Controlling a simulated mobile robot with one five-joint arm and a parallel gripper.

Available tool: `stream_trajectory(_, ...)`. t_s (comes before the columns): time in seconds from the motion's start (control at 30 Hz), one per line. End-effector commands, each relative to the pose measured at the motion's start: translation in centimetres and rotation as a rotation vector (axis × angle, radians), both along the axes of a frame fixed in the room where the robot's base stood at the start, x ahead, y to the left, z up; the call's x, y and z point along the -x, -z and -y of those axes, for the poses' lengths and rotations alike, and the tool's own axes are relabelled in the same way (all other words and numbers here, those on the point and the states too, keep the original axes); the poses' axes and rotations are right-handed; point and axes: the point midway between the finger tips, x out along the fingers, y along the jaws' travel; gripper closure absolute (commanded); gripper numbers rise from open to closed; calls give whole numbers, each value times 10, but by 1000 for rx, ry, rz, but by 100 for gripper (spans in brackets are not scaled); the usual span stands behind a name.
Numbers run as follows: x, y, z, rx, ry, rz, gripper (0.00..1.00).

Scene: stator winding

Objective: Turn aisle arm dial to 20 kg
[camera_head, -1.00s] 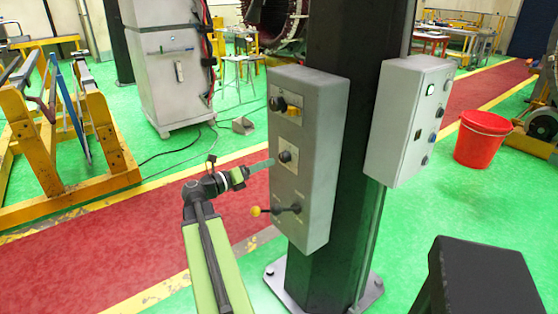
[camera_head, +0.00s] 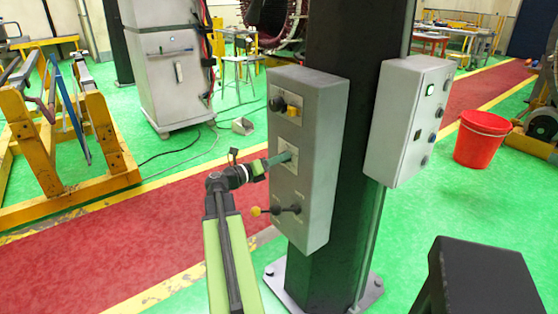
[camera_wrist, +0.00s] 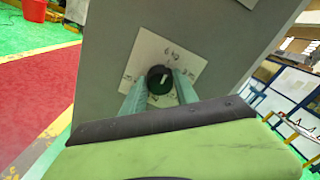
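The dial (camera_wrist: 160,86) is a round black knob with a white pointer mark, on a pale square plate (camera_wrist: 150,50) with small kg markings, too small to read surely. Its pointer points up and slightly right in the wrist view. The plate sits mid-height on the grey control box (camera_head: 316,180), where my gripper hides most of the dial. My gripper (camera_wrist: 161,87) has its two green fingers on either side of the dial, tips beside it; contact cannot be told. It also shows in the head view (camera_head: 284,158), reaching in from the left.
Above the dial are a black knob (camera_head: 277,103) and a yellow switch (camera_head: 293,111). Below is a lever with a yellow ball (camera_head: 256,211), close under my gripper. The box is on a black column (camera_head: 345,225). A second grey box (camera_head: 405,125) is on its right.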

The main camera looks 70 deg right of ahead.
Motion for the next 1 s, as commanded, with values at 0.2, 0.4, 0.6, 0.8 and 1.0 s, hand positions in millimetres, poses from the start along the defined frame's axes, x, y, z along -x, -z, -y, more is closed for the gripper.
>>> stream_trajectory(0.2,0,0,-6,0,-3,1,100)
stream_trajectory(0.4,-2,1,-1,8,-2,15,100)
stream_trajectory(0.6,-2,0,-1,49,-4,79,100)
stream_trajectory(0.8,-2,0,-1,131,-5,205,100)
stream_trajectory(1.0,-2,0,0,232,-5,363,100)
